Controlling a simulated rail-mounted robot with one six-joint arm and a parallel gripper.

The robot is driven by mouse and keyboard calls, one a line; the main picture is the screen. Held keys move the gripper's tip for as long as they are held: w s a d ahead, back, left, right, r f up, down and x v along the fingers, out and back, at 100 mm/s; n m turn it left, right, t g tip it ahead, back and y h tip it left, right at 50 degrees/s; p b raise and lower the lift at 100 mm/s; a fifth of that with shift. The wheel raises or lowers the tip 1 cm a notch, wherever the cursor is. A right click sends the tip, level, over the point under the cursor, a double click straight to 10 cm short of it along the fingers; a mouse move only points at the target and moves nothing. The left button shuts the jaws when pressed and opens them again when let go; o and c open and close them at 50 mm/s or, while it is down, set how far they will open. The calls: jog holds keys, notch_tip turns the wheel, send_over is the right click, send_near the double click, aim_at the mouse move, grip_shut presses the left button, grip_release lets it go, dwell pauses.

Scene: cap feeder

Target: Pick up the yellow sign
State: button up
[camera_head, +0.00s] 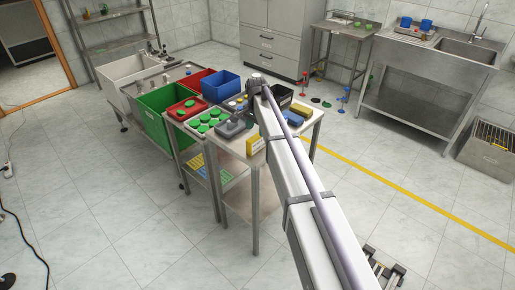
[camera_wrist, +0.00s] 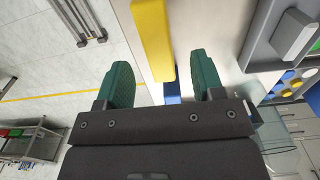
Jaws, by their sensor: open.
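In the wrist view, the yellow sign (camera_wrist: 153,40) is a long narrow yellow bar at the top centre. My gripper (camera_wrist: 160,60) is open, with one green finger on each side of the bar's lower end and gaps on both sides. I cannot tell how far the fingertips are from it in depth. My arm hides the gripper in the head view.
The table (camera_head: 228,142) also holds a grey device (camera_head: 230,128), green caps in a tray (camera_head: 207,122) and a blue item (camera_head: 292,118). A green bin (camera_head: 163,112) and a blue bin (camera_head: 220,87) stand left and behind.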

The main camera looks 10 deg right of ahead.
aim_at(257, 135)
notch_tip(257, 135, down, 5)
jog(key=b, duration=0.5)
jog(key=shift+f, duration=0.2)
jog(key=shift+r, duration=0.25)
jog(key=c, duration=1)
